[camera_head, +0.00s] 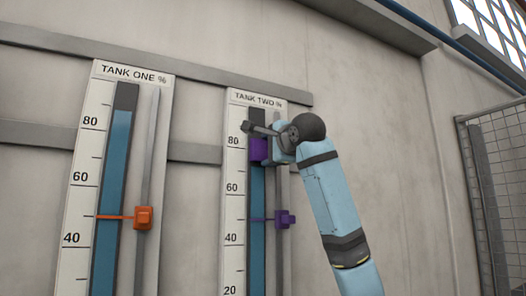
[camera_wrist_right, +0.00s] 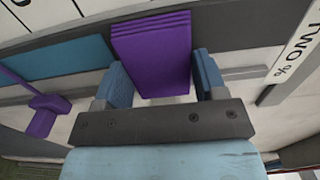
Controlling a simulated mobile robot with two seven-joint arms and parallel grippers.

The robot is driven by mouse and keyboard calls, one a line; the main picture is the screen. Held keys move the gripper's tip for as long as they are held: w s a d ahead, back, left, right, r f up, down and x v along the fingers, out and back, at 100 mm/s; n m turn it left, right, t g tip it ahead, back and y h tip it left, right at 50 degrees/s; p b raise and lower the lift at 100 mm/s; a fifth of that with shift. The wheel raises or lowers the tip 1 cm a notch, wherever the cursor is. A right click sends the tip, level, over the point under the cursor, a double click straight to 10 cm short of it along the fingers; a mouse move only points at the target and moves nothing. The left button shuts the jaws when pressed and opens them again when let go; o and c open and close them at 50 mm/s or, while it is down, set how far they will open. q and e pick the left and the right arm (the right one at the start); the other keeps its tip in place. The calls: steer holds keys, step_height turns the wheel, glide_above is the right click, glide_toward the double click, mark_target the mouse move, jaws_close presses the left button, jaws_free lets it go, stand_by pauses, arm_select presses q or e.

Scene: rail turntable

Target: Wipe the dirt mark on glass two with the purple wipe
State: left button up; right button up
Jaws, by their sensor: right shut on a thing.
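Glass two (camera_head: 257,195) is the upright tube on the TANK TWO board, blue below and dark at the top; it also shows in the wrist view (camera_wrist_right: 60,58). My right gripper (camera_head: 272,150) is shut on the purple wipe (camera_head: 258,151), a folded block that fills the space between the fingers in the wrist view (camera_wrist_right: 152,55). The wipe is at the upper part of glass two, a little below the 80 mark, over the blue level's top. I cannot tell whether it touches the glass. No dirt mark shows; the wipe and gripper hide part of the tube. My left gripper is not in view.
A purple slider (camera_head: 285,219) with a thin pointer crosses glass two below the wipe. The TANK ONE board (camera_head: 104,82) with an orange slider (camera_head: 142,217) is to the left. A mesh panel (camera_head: 503,180) stands at the right. The wall between is bare.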

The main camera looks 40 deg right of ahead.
mark_target(253, 148)
steer(key=shift+w, duration=0.15)
steer(key=shift+w+a, duration=0.2)
steer(key=shift+a, duration=0.35)
steer(key=shift+w+a, duration=0.25)
steer(key=shift+a, duration=0.45)
steer(key=shift+w+a, duration=0.2)
steer(key=shift+a, duration=0.5)
steer(key=shift+s+a+f+b, duration=0.15)
steer(key=shift+s+b, duration=0.25)
steer(key=shift+s, duration=0.05)
steer(key=b+v, duration=0.1)
steer(key=v, duration=0.3)
steer(key=shift+s+a, duration=0.1)
steer(key=shift+s, duration=0.25)
